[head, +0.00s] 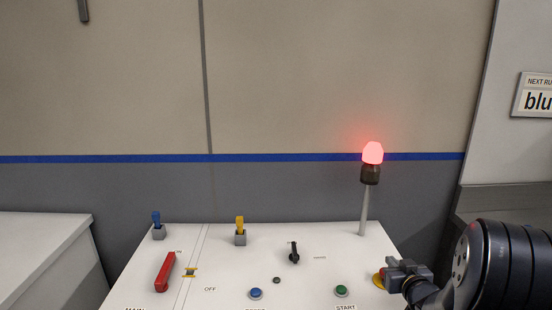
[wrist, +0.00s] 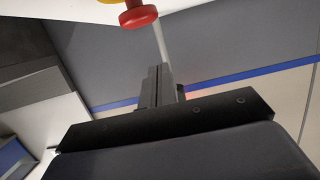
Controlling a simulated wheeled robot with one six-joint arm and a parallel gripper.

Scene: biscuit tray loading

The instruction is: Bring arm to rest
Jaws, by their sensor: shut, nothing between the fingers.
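My gripper (head: 398,272) is at the right end of the white control panel (head: 330,262) in the head view. Its fingers (wrist: 161,82) are shut and empty in the wrist view. A red mushroom button on a yellow base (head: 379,279) sits just left of the gripper in the head view, partly covered by it. The button also shows at the top of the wrist view (wrist: 138,16), apart from the fingers in that picture. My arm comes in from the lower right.
A lit red lamp on a post (head: 372,153) stands at the panel's back right. The panel carries a red lever (head: 165,272), blue switch (head: 157,222), yellow switch (head: 240,227), black knob (head: 294,253), blue button (head: 256,293) and green START button (head: 341,291). Open space lies above the panel.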

